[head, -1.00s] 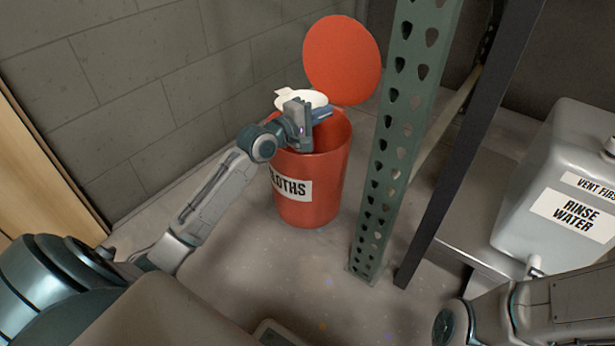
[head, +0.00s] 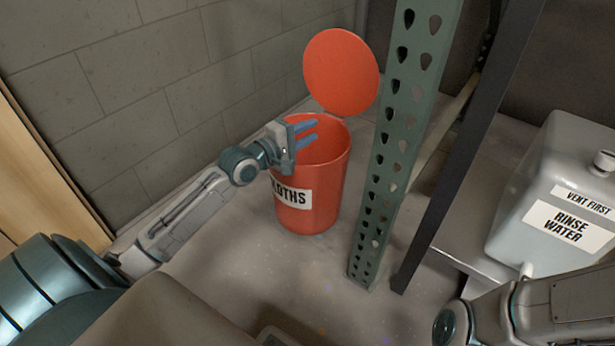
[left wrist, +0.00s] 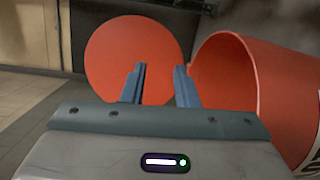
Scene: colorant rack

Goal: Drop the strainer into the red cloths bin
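The red cloths bin (head: 318,200) stands on the floor with its round red lid (head: 341,72) swung up behind it; both also show in the left wrist view, the bin (left wrist: 262,85) at the right and the lid (left wrist: 135,52) ahead. My left gripper (head: 314,131) is over the bin's near left rim, its two blue fingers apart with nothing between them. It also shows open and empty in the left wrist view (left wrist: 158,84). The white strainer is not visible in either view now; the bin's bottom is hidden. My right gripper is out of view.
A green perforated rack post (head: 400,130) stands close to the right of the bin, with a dark post (head: 470,140) beyond it. A grey rinse water tank (head: 560,200) sits at the right. A block wall (head: 130,90) runs behind on the left.

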